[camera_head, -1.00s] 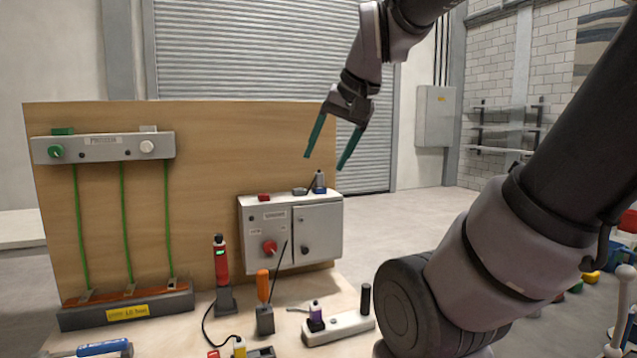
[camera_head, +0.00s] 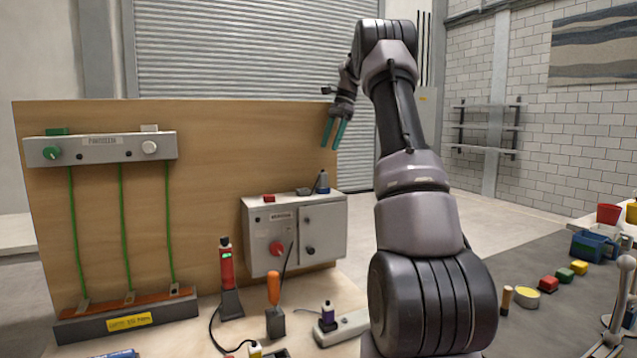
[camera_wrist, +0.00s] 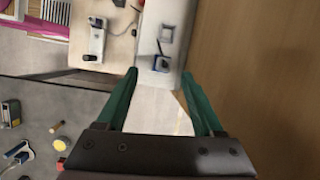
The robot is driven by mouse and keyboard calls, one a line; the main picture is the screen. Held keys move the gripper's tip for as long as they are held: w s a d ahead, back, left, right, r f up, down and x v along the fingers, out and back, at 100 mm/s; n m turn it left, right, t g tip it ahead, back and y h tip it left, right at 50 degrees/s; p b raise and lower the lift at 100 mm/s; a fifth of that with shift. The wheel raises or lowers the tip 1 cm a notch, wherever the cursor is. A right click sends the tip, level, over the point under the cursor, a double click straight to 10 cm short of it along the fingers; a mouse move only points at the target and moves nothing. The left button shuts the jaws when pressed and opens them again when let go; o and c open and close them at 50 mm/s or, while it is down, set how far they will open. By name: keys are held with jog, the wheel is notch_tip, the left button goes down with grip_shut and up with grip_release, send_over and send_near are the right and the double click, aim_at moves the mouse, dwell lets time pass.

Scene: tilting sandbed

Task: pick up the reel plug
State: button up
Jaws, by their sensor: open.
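A small blue plug-like piece with a dark upper part (camera_head: 322,183) stands upright on top of the grey control box (camera_head: 322,234), near its right end. It looks like the reel plug, but I cannot be sure. It also shows in the wrist view (camera_wrist: 161,63), just beyond and between my fingertips. My gripper (camera_head: 332,143) has green fingers pointing down. It is open and empty, above the box's right end and apart from the blue piece. The open fingers also show in the wrist view (camera_wrist: 159,76).
A grey square piece (camera_head: 304,191) and a red button (camera_head: 268,198) are also on the box top. The wooden panel (camera_head: 210,130) stands behind the box. A red tool (camera_head: 226,265), an orange-handled tool (camera_head: 273,290) and a white block (camera_head: 345,327) stand on the bench below.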

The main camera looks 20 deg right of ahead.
aim_at(323, 178)
jog(key=shift+m, duration=0.6)
jog(key=shift+w+d+f+x, duration=0.2)
jog(key=shift+d+x, duration=0.15)
jog(key=shift+x, duration=1.7)
jog(key=shift+w+d+f+x, duration=0.15)
jog(key=shift+d+x, duration=0.25)
jog(key=shift+x, duration=1.65)
jog(key=shift+w+d+f+x, duration=0.1)
jog(key=shift+w+d+x, duration=0.2)
jog(key=shift+x, duration=1.75)
jog(key=shift+r, duration=0.1)
grip_shut()
